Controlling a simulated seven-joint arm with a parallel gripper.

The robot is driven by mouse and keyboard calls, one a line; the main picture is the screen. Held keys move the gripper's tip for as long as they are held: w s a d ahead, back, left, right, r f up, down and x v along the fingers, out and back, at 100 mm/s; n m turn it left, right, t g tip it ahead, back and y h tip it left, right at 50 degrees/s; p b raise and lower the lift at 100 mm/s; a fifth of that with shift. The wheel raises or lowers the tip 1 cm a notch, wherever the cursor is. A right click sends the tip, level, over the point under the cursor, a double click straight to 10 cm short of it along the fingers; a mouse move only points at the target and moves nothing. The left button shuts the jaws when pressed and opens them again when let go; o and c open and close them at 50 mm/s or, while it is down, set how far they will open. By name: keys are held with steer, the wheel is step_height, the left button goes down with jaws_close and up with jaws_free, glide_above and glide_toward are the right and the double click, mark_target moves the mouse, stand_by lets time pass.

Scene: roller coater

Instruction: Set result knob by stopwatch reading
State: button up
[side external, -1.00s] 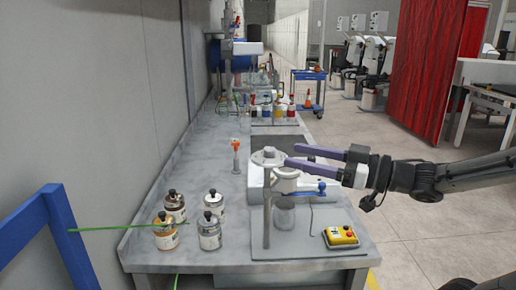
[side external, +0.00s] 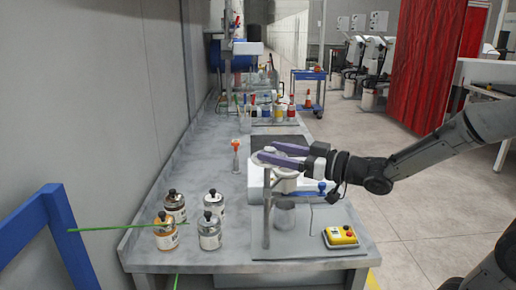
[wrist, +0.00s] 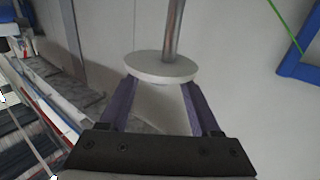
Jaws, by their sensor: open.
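My gripper (side external: 267,151) has two purple fingers, apart, at the top of a grey-white apparatus (side external: 257,188) on the bench. In the wrist view, a pale round disc (wrist: 150,68) with a metal rod (wrist: 173,30) rising from it lies between or just beyond my open fingers (wrist: 160,88). I cannot tell whether they touch it. In the side view the fingers partly cover the apparatus top. A yellow box (side external: 340,238) with red buttons sits at the front right of the bench. I cannot make out a stopwatch or its reading, nor surely identify the result knob.
Several labelled bottles with black caps (side external: 209,232) stand at the front left of the bench (side external: 200,160). Small colored bottles (side external: 280,112) stand further back.

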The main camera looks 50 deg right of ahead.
steer(key=shift+x, duration=2.45)
jaws_close()
